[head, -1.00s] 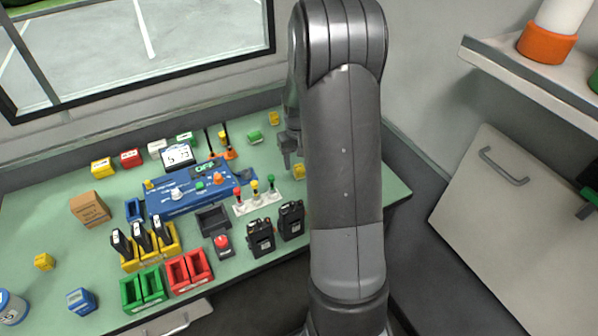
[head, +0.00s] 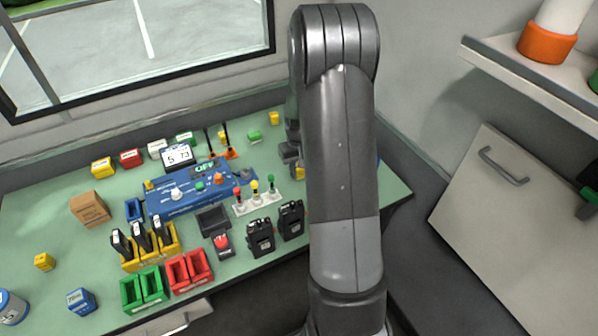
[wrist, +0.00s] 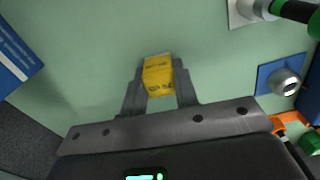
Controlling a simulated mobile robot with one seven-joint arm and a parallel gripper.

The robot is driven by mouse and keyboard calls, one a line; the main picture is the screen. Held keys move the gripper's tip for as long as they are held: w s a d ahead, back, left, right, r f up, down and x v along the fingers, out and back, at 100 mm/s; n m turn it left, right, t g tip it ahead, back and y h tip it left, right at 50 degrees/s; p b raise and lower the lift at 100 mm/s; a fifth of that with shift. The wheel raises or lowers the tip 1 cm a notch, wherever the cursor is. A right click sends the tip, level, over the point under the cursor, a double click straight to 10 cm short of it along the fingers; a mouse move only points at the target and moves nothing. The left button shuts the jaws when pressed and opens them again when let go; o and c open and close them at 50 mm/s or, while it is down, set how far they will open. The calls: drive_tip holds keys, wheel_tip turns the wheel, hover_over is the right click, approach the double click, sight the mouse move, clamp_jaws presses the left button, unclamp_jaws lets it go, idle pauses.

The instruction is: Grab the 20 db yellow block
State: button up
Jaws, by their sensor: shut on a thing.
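A small yellow block (wrist: 158,75) with dark print sits between the fingers of my gripper (wrist: 160,88) in the wrist view. The print is too small to read. My gripper is shut on it, one finger on each side, over the green table top. In the head view, a bit of this yellow block (head: 300,173) shows beside my arm, which hides most of it. I cannot tell whether the block is lifted off the table. Other yellow blocks stand at the left front (head: 44,262) and the back right (head: 274,118) of the table.
A blue console (head: 178,197) with knobs fills the table's middle. A white strip with coloured levers (head: 256,200) and black radios (head: 290,220) stand just left of my arm. Red bins (head: 189,272) and green bins (head: 142,289) line the front edge. A wall shelf (head: 535,80) is at right.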

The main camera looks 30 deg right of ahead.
drive_tip(key=shift+c, duration=1)
drive_tip(key=shift+r, duration=0.15)
